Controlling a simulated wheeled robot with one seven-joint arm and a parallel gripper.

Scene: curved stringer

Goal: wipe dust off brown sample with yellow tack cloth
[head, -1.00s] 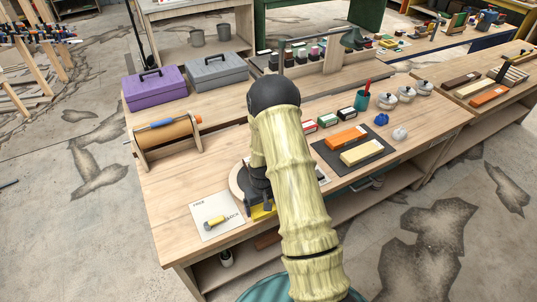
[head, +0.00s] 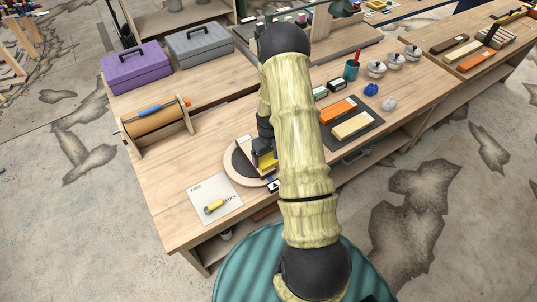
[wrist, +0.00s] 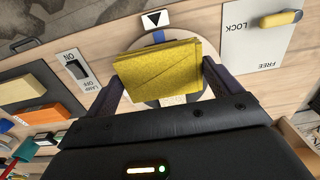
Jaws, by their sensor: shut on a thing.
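My gripper (wrist: 160,88) is shut on the yellow tack cloth (wrist: 158,66), a folded pad between the two dark fingers. In the head view the cloth (head: 265,161) shows beside my arm, over the round turntable (head: 231,171) with its dark centre. I cannot tell whether the cloth touches the surface below it. Most of the turntable is hidden by the cloth and my arm. No brown sample shows on its visible part. A dark brown slab (head: 450,44) lies on the right-hand bench; I cannot tell if it is the sample meant.
A LOCK/FREE card (head: 203,190) with a yellow lever lies left of the turntable. A lamp switch (wrist: 77,68) and a triangle marker (wrist: 155,20) are close by. A dark mat (head: 368,130) holds orange and cream slabs. A brown roll (head: 155,122) stands behind left.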

